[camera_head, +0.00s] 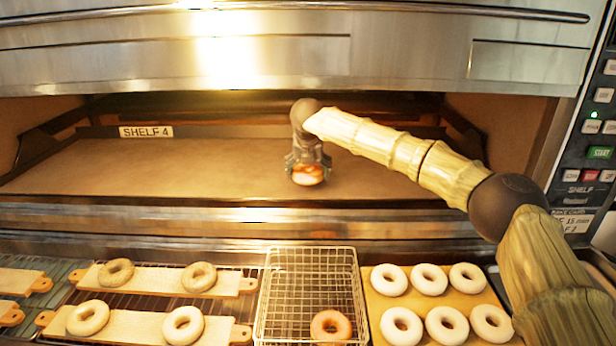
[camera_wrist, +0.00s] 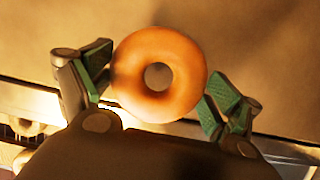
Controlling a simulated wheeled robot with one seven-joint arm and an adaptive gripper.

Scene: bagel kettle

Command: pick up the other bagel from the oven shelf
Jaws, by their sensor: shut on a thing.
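My gripper (camera_head: 307,165) reaches into the open oven over the oven shelf (camera_head: 200,165), towards its front edge. It is shut on a browned bagel (camera_head: 307,175). In the wrist view the bagel (camera_wrist: 125,85) sits between the green pads of my gripper (camera_wrist: 160,92), with its hole facing the camera. I cannot tell whether the bagel touches the shelf or is just above it. Another browned bagel (camera_head: 331,326) lies in the wire basket (camera_head: 285,290) in front of the oven. The rest of the shelf looks bare.
Pale bagels lie on a board (camera_head: 455,297) right of the basket. Bagels also lie on wooden boards (camera_head: 135,325) to the left. The oven's upper front (camera_head: 280,65) hangs above the opening, and a control panel (camera_head: 597,130) is at the right.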

